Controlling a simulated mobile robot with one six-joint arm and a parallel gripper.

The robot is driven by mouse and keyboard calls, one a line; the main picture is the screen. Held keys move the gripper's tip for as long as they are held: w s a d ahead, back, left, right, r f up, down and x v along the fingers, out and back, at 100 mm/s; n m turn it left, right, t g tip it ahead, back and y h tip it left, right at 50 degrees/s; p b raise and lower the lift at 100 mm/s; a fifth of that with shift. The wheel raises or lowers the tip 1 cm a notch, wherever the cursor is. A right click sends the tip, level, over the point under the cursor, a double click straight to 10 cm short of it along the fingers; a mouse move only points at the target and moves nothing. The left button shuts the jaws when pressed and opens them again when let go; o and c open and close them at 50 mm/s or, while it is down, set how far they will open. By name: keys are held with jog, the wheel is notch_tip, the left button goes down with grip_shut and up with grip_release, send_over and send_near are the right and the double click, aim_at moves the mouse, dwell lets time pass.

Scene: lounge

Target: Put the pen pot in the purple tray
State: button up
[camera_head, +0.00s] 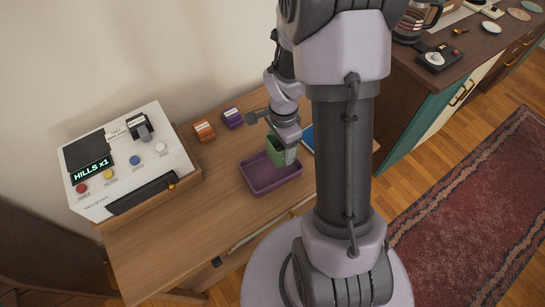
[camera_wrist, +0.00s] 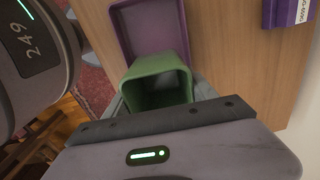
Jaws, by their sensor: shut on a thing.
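The pen pot (camera_head: 274,150) is a green, open-topped square cup, and it looks empty in the wrist view (camera_wrist: 157,80). My gripper (camera_head: 289,153) is shut on it, with the fingers mostly hidden by the pot and the gripper body in the wrist view. The purple tray (camera_head: 262,188) is a shallow rectangular tray on the wooden desk. In the head view the pot is over the tray's back right part. The tray also shows beyond the pot in the wrist view (camera_wrist: 127,35). I cannot tell whether the pot's base touches the tray floor.
A white machine (camera_head: 130,160) with buttons stands at the desk's left. An orange box (camera_head: 204,131) and a purple box (camera_head: 232,118) sit behind the tray. A blue flat thing (camera_head: 308,138) lies right of my gripper. The desk in front of the machine is clear.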

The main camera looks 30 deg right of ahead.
aim_at(281, 148)
notch_tip(281, 148, down, 5)
jog(key=shift+s+f+b, duration=0.1)
jog(key=shift+f+b, duration=0.1)
jog(key=shift+b, duration=0.75)
jog(key=shift+r, duration=0.15)
jog(key=o, duration=1.3)
